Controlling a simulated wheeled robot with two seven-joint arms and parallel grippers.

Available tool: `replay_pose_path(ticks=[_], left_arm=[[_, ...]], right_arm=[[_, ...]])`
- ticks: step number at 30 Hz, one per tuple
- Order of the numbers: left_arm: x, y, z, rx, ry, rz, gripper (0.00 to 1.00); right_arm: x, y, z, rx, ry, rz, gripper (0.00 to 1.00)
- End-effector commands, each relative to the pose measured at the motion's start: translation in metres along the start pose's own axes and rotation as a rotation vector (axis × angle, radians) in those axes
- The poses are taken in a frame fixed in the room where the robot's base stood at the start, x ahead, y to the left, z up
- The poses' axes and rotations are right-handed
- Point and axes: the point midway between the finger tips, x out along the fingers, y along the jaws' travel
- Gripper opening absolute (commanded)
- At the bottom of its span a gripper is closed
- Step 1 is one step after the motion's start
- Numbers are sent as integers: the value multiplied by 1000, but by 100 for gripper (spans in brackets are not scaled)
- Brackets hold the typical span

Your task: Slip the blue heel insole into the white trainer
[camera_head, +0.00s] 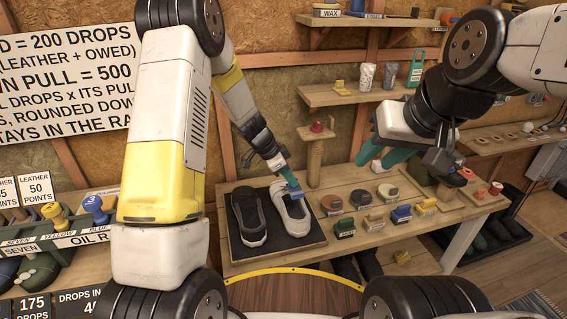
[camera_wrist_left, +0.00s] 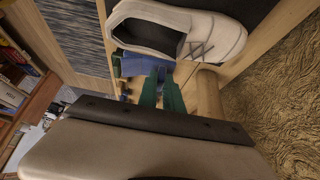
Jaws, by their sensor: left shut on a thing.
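The white trainer (camera_head: 291,214) stands beside a black trainer (camera_head: 248,216) on a dark mat (camera_head: 275,244) on the wooden bench. My left gripper (camera_head: 289,178) is shut on the blue heel insole (camera_head: 297,192). It holds the insole at the far end of the white trainer. In the left wrist view the insole (camera_wrist_left: 141,66) is beside the heel opening of the trainer (camera_wrist_left: 190,30), with the green fingers (camera_wrist_left: 162,92) behind it. I cannot tell whether insole and shoe touch. My right gripper (camera_head: 383,156) has its green fingers apart and empty, above the bench's right half.
A wooden post with a red top (camera_head: 316,150) stands behind the trainers. Shelves (camera_head: 340,94) hang on the wall behind.

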Motion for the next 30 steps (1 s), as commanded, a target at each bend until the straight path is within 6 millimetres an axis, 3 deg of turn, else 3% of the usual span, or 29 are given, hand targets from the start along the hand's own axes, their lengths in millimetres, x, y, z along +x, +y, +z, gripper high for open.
replay_pose_path(ticks=[14,30], left_arm=[[0,0,1,12,1,6,0],[53,0,31,9,0,8,0]], right_arm=[[0,0,0,0,0,0,36],[0,0,0,0,0,0,36]])
